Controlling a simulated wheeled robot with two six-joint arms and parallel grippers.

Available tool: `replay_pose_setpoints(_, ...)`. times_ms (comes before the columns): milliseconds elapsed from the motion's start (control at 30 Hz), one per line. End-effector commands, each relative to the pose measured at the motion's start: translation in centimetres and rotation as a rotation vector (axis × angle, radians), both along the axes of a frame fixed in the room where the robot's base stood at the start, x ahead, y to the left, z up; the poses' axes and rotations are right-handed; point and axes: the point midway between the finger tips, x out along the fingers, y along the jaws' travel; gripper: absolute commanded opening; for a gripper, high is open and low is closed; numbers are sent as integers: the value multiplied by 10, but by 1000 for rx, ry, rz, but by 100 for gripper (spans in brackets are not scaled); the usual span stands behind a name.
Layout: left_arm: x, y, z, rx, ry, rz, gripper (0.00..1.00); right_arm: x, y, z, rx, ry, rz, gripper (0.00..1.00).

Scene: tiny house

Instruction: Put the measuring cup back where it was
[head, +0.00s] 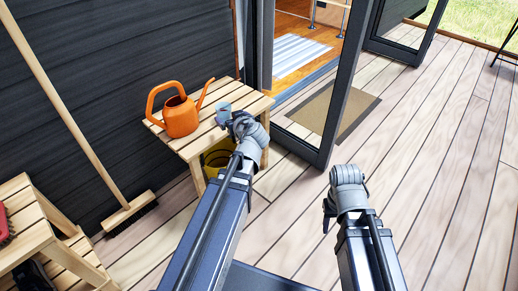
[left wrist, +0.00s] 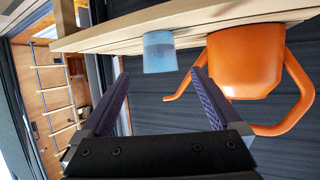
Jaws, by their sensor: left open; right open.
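The measuring cup (head: 223,109) is a small translucent blue cup standing on a slatted wooden table (head: 257,105), right of an orange watering can (head: 181,116). My left gripper (head: 236,121) is beside the cup, on its right side in the head view. The left wrist view is upside down; there the cup (left wrist: 159,52) lines up with the gap between the open fingers (left wrist: 161,73). I cannot tell whether its near side is within the fingertips; neither finger visibly touches it. My right gripper (head: 328,212) is open and empty above the deck, its fingers partly hidden.
A yellow bucket (head: 217,158) stands under the table. A broom (head: 75,120) leans on the dark wall at the left. A wooden step stool (head: 35,226) is at the lower left. An open glass door (head: 335,105) stands right of the table.

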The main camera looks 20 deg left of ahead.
Motion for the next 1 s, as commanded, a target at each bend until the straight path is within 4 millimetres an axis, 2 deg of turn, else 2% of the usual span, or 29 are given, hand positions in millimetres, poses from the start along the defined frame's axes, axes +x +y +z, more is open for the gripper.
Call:
replay_pose_setpoints(67, -3, -8, -6, -7, 32, -7, 98, 0, 0, 0, 0, 0, 0, 50)
replay_pose_setpoints(167, -16, -40, -29, -33, 173, -44, 98, 0, 0, 0, 0, 0, 0, 50)
replay_pose_setpoints(267, -45, -96, -66, -78, 427, -149, 98, 0, 0, 0, 0, 0, 0, 50)
replay_pose_setpoints(400, -103, -183, -110, -136, 805, -401, 98, 0, 0, 0, 0, 0, 0, 50)
replay_pose_setpoints(500, -144, -232, -126, -165, 1016, -598, 98, 0, 0, 0, 0, 0, 0, 50)
replay_pose_setpoints(600, -177, -266, -133, -185, 1160, -764, 98, 0, 0, 0, 0, 0, 0, 50)
replay_pose_setpoints(733, -200, -287, -135, -196, 1255, -887, 98, 0, 0, 0, 0, 0, 0, 50)
replay_pose_setpoints(1000, -204, -291, -135, -199, 1273, -912, 98, 0, 0, 0, 0, 0, 0, 50)
